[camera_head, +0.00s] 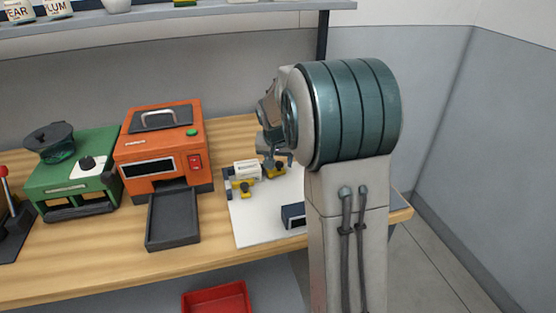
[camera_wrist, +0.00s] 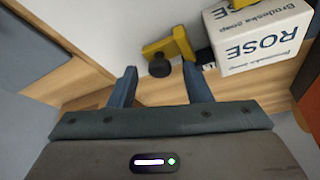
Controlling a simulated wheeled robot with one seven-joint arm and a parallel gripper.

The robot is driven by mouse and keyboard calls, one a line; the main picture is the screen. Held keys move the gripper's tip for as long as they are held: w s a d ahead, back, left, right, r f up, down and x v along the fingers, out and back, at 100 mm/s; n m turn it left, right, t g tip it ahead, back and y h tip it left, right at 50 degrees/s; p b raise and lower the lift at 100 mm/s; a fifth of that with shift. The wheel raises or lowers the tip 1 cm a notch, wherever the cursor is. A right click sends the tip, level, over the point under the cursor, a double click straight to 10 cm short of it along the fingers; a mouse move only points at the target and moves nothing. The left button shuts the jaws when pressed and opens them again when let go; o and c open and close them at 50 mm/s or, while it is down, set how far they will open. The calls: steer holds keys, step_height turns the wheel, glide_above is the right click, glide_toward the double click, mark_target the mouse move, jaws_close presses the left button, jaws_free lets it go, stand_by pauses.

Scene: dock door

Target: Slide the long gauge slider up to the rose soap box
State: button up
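The rose soap box (camera_wrist: 258,40) is white with blue ROSE lettering, at the upper right of the wrist view. In the head view it looks like the white box (camera_head: 246,171) on the white board. A yellow slider (camera_wrist: 180,44) with a dark round knob (camera_wrist: 158,66) lies left of the box in the wrist view, with a narrow gap between them. In the head view this yellow slider (camera_head: 276,171) is right of the box. My gripper (camera_wrist: 159,74) is open and empty, its fingertips on either side of the knob; contact is unclear. My gripper also shows in the head view (camera_head: 274,156).
A second yellow piece (camera_head: 245,189) is in front of the box. A navy box (camera_head: 293,216) is near the front of the white board (camera_head: 255,226). An orange machine (camera_head: 160,150) with a dark tray (camera_head: 172,219) and a green machine (camera_head: 75,175) stand left.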

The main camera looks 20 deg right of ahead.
mark_target(285, 171)
steer(key=shift+r, duration=0.1)
steer(key=v, duration=1.3)
steer(key=shift+r, duration=0.3)
steer(key=shift+s+a, duration=0.15)
